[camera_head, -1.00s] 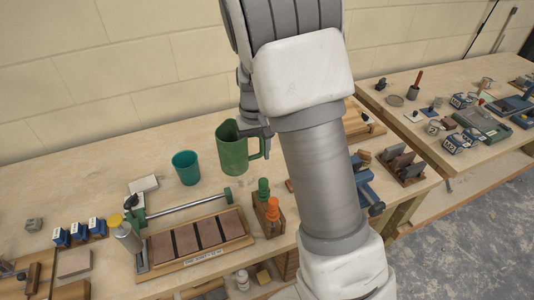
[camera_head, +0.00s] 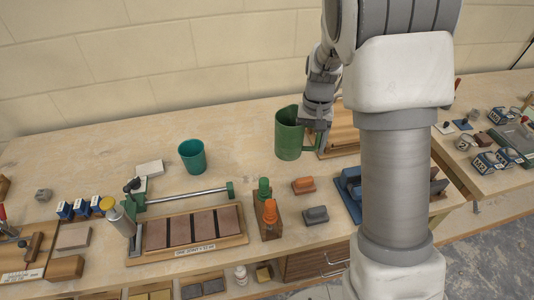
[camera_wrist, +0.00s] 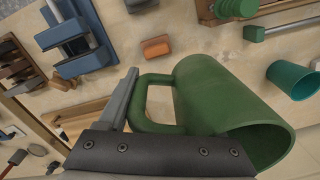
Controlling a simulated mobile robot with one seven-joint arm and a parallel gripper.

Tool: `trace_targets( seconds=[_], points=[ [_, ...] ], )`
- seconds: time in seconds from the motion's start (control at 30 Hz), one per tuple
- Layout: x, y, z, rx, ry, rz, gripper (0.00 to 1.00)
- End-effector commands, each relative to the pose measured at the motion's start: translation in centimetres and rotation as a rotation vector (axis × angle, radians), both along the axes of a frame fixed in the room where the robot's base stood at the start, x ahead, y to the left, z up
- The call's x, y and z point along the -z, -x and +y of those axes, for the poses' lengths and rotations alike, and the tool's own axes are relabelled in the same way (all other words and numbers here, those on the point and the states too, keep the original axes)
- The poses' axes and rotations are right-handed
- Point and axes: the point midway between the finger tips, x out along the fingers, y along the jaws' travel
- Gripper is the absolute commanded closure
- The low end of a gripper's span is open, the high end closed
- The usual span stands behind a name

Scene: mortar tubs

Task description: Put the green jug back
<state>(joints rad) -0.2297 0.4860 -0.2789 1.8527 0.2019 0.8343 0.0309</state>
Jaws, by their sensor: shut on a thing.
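The green jug (camera_head: 287,140) is upright at the back middle of the bench, its open mouth facing up and its handle toward the right. My gripper (camera_head: 319,128) is shut on the jug's handle, on the jug's right side. The wrist view shows the jug (camera_wrist: 225,95) large, with its handle (camera_wrist: 150,100) at the dark gripper (camera_wrist: 128,105). I cannot tell whether the jug's base touches the bench or hangs slightly above it.
A teal cup (camera_head: 192,157) stands left of the jug. A wooden board (camera_head: 338,135) lies close right of it, partly behind my gripper.

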Motion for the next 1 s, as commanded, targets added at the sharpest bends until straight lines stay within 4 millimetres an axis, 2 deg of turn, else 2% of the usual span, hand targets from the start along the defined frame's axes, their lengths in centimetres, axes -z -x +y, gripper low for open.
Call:
trace_targets(
  seconds=[0.1, 0.7, 1.0],
  points=[
    [1.2, -0.4, 0.5, 0.127, 0.001, 0.002, 1.0],
    [4.1, -2.1, 3.2, 0.792, 0.009, 0.0, 1.0],
    [4.6, -2.7, 4.0, 1.004, 0.008, -0.007, 1.0]
  ],
)
